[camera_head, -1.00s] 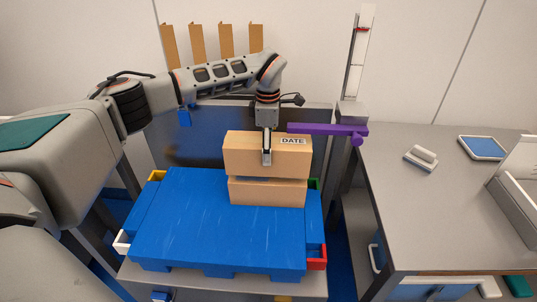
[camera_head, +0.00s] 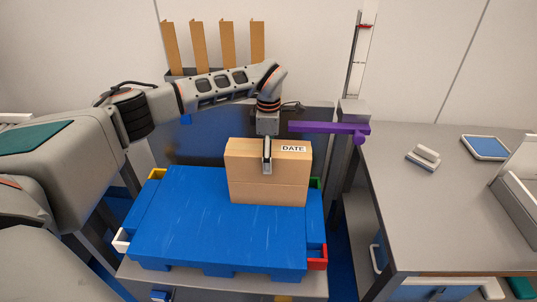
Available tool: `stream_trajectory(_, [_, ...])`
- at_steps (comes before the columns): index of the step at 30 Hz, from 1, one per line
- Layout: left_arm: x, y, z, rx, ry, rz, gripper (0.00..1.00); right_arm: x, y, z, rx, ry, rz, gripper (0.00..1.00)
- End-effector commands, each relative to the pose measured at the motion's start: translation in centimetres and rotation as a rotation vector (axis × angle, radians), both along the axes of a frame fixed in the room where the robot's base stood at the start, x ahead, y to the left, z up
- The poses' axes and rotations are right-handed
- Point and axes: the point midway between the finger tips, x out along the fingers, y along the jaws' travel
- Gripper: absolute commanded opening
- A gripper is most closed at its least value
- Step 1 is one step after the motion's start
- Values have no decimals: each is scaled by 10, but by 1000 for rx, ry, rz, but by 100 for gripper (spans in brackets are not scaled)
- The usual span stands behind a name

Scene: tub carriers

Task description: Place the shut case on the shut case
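The upper shut case (camera_head: 244,164) is a tan cardboard box with a white DATE label. It sits squarely on the lower shut case (camera_head: 270,194), a plain tan box of about the same width, with no gap visible between them. The lower case stands on the back right part of the blue platform. My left gripper (camera_head: 267,162) points down from above with one finger against the front face of the upper case. Its other finger is hidden behind the case. My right gripper is not in view.
The blue platform (camera_head: 210,230) has bare room to the front and left, with coloured corner pieces. A purple bar (camera_head: 328,128) juts from a post just right of the cases.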

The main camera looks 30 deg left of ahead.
Motion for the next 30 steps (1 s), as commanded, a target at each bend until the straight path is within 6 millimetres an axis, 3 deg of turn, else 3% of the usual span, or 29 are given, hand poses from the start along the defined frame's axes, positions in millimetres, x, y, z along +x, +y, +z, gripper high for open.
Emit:
stream_trajectory(8, [0,0,4,0,-1,0,79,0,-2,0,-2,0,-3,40])
stream_trajectory(16, [1,0,54,1,-9,0,79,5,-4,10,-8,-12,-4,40])
stream_trajectory(21, [1,0,88,0,-7,1,79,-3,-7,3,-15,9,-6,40])
stream_trajectory(30, [0,0,119,1,0,1,79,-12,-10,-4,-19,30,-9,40])
